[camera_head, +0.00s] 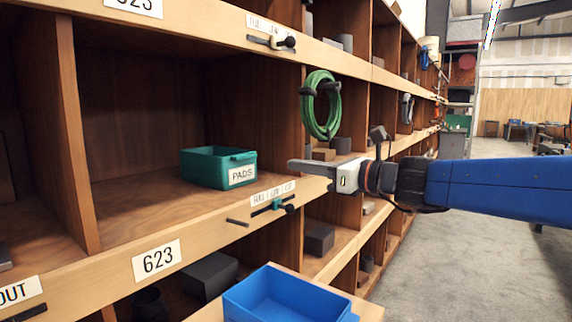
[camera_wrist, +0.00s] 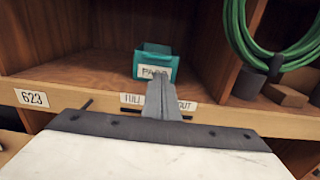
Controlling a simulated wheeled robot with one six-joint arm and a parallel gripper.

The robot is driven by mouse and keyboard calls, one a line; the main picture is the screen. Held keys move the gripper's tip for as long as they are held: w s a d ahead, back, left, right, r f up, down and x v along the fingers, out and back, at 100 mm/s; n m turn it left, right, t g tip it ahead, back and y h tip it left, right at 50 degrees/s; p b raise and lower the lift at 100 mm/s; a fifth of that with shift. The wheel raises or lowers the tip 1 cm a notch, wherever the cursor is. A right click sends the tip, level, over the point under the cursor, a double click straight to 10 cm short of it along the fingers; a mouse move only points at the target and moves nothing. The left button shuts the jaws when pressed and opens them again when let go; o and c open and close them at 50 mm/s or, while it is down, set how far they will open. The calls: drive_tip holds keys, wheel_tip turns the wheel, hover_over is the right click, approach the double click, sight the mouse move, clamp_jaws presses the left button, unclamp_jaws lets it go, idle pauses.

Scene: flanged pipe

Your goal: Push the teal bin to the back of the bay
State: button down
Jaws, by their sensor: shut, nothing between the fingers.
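The teal bin (camera_head: 205,168) is a small open box with a "PADS" label on its front. It sits upright in the bay (camera_head: 120,222) marked 623, toward the right side, with bare shelf behind and to its left. In the wrist view the teal bin (camera_wrist: 157,63) is straight ahead, beyond the fingertips. My gripper (camera_head: 292,164) is shut and empty, in front of the shelf edge and to the right of the bin in the head view. In the wrist view my gripper (camera_wrist: 160,85) overlaps the bin's lower front; I cannot tell whether they touch.
A coiled green hose (camera_head: 321,106) hangs right of the bay's divider. A slider with a teal knob (camera_head: 277,205) and a peg (camera_head: 237,222) stick out from the shelf edge. A blue bin (camera_head: 285,296) stands below.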

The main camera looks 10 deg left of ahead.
approach(248, 154)
drive_tip(key=x, duration=0.3)
drive_tip(key=f+x, duration=0.1)
drive_tip(key=x, duration=0.1)
drive_tip(key=shift+a, duration=0.3)
drive_tip(key=shift+x, duration=2.2)
